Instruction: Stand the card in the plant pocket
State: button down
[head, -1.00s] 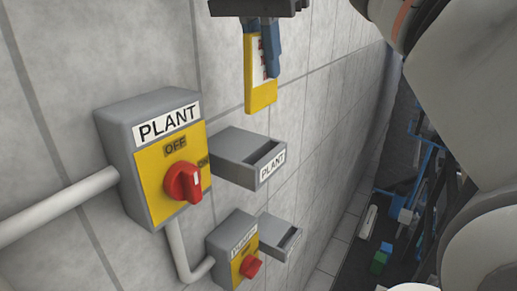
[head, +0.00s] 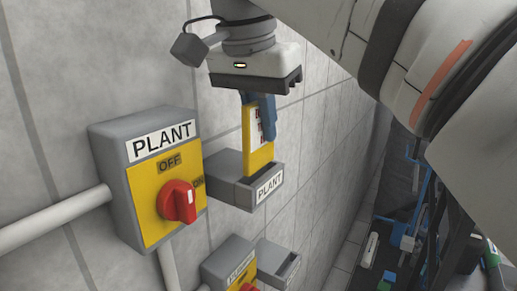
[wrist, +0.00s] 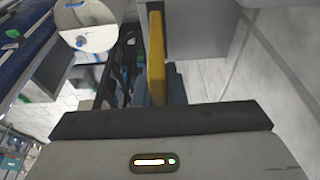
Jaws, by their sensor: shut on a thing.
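The yellow card (head: 259,156) has a white panel with red marks and hangs upright from my gripper (head: 260,122). My gripper is shut on its upper part with blue fingers. The card's lower end is over the slot of the grey plant pocket (head: 229,185), whose front is labelled PLANT. I cannot tell whether its bottom edge is inside the slot or just above it. In the wrist view the card (wrist: 157,50) shows edge-on beside a grey box face.
The PLANT switch box (head: 112,170) with a red knob (head: 178,201) is on the wall left of the pocket. A second switch box (head: 228,258) and a smaller pocket (head: 279,262) are below. The tiled wall is close behind; open space lies to the right.

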aim_at(264, 164)
jog(key=shift+f, duration=1.8)
jog(key=shift+f, duration=0.2)
jog(key=c, duration=1.5)
grip_release()
jog(key=shift+r, duration=0.15)
